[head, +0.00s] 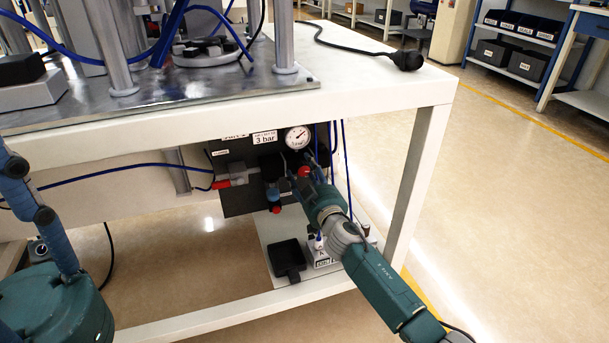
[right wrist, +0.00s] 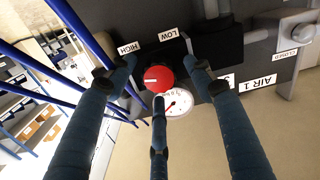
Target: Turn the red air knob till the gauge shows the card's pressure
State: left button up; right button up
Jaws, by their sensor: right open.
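The red air knob (right wrist: 158,79), with a white mark line, sits between my right gripper's fingers in the right wrist view. It also shows in the head view (head: 304,171), partly hidden. My right gripper (right wrist: 162,74) is open, its fingers spread around the knob; I cannot tell whether they touch it. The round white gauge (head: 297,137) is above the knob; its needle leans up and right, but the exact reading is too small. The card (head: 264,138) left of the gauge says 3 bar. My left gripper (head: 40,215) shows only partly at the left edge.
HIGH (right wrist: 129,47) and LOW (right wrist: 169,34) labels flank the knob. A red-handled valve (head: 222,184) and blue hoses are left of it. A black tray (head: 287,258) stands on the lower shelf. The white table (head: 365,95) overhangs the panel.

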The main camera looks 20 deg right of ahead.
jog(key=c, duration=1.1)
jog(key=shift+r, duration=0.1)
jog(key=shift+c, duration=0.2)
